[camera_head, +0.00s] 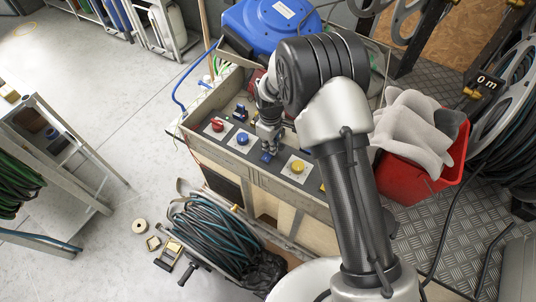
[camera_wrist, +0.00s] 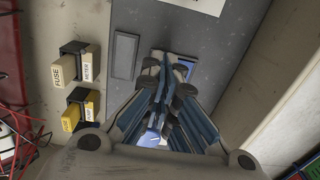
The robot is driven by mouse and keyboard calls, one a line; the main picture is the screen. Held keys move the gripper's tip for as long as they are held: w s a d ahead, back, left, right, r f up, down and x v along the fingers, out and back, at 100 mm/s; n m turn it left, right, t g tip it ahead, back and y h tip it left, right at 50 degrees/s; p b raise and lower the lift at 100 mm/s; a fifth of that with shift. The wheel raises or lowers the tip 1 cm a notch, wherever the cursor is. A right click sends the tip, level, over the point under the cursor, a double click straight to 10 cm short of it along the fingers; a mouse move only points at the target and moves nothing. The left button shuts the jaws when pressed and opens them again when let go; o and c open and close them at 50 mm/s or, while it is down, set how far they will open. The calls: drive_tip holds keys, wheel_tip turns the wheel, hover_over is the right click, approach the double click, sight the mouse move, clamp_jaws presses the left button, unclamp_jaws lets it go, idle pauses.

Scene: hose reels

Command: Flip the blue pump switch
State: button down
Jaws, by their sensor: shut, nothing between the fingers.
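My gripper (camera_head: 268,146) is shut and empty, pointing down at the grey control panel (camera_head: 228,147). A small blue piece (camera_head: 266,157) shows right at its fingertips in the head view; it may be the blue pump switch, but no label is readable. Whether the tips touch it I cannot tell.
Two fuse blocks (camera_wrist: 75,63) (camera_wrist: 80,108) sit left in the wrist view. A blue hose reel (camera_head: 268,22) stands behind; a red bin (camera_head: 425,178) is right.

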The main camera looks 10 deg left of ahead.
drive_tip(key=shift+f+b, duration=0.35)
drive_tip(key=shift+f, duration=0.15)
drive_tip(key=shift+r+p, duration=2.25)
drive_tip(key=shift+r, duration=1.25)
